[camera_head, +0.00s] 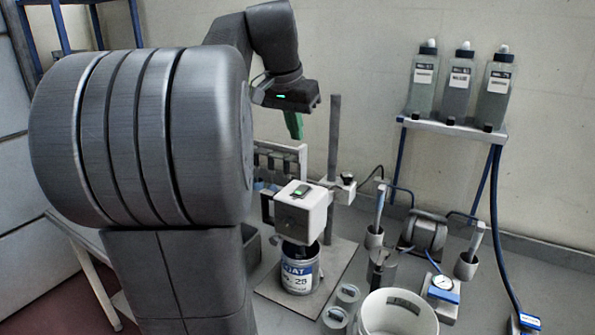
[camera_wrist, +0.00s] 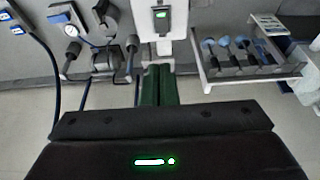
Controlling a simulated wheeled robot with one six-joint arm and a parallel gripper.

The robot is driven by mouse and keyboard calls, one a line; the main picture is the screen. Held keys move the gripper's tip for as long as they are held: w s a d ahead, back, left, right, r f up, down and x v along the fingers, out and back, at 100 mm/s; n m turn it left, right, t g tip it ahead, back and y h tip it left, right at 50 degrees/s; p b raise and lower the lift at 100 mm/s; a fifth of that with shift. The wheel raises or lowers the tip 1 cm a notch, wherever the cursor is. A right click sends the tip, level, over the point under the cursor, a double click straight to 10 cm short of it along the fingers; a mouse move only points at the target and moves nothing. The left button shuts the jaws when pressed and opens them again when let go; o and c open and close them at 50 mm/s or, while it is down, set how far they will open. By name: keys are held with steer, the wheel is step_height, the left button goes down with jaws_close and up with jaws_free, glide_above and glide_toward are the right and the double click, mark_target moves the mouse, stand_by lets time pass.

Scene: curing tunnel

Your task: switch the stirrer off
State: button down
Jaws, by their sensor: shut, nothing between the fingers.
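The stirrer (camera_head: 301,213) is a white box on an upright post, set over a labelled can (camera_head: 299,274). A small switch (camera_head: 300,191) with a lit green face is on its top. In the wrist view the stirrer (camera_wrist: 180,32) is at the top centre, and its green-lit switch (camera_wrist: 161,14) shows near the upper edge. My gripper (camera_head: 295,136) has green fingers, shut and empty, pointing down. It is above the stirrer and apart from it. In the wrist view the fingers (camera_wrist: 158,84) lie together just below the stirrer's image.
The grey post (camera_head: 333,130) rises close beside the stirrer. A rack (camera_wrist: 250,72) of blue-tipped tools stands to one side. A white bucket (camera_head: 400,312), small jars (camera_head: 347,297) and a gauge (camera_head: 442,283) stand at right. Several bottles (camera_head: 457,80) are on a wall shelf.

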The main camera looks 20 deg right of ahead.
steer(key=shift+s, duration=0.1)
steer(key=p, duration=0.1)
glide_toward(305, 188)
steer(key=x, duration=0.5)
steer(key=shift+w+d, duration=0.25)
steer(key=shift+d, duration=0.05)
steer(key=shift+f, duration=0.75)
steer(key=shift+w+d+f, duration=0.1)
steer(key=shift+f, duration=0.25)
